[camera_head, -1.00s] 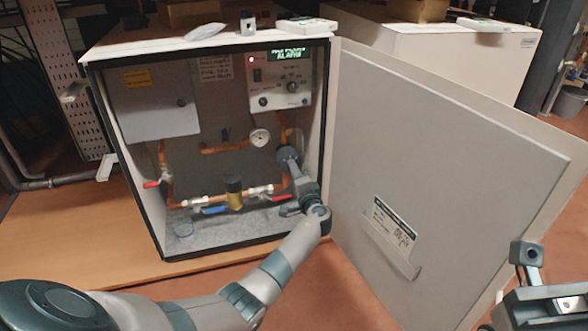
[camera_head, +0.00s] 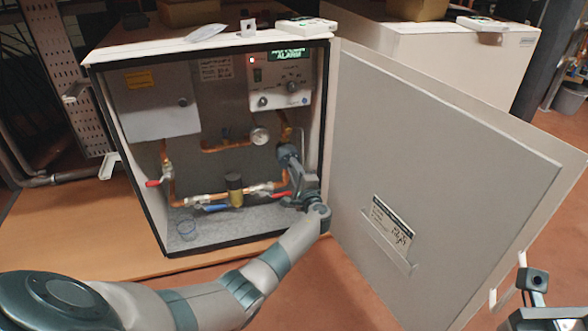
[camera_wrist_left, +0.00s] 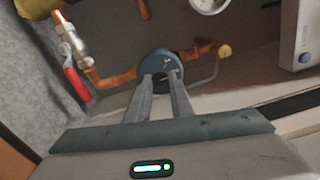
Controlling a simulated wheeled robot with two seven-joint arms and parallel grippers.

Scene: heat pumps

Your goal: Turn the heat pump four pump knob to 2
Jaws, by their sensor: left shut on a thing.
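The open heat pump box (camera_head: 325,130) stands on the wooden table with its door swung to the right. Inside, at the right, is a dark round pump knob (camera_head: 284,151) on copper piping. My left gripper (camera_head: 291,164) reaches into the box and is shut on this knob. In the left wrist view, the fingertips (camera_wrist_left: 162,80) press on both sides of the dark knob (camera_wrist_left: 160,60). A small pale mark shows on the knob, too small to read.
A control panel (camera_head: 280,82) with a display and a red light is above the knob. A gauge (camera_head: 259,136), copper pipes and a red-handled valve (camera_head: 153,183) are left of it. The open door (camera_head: 440,170) blocks the right side.

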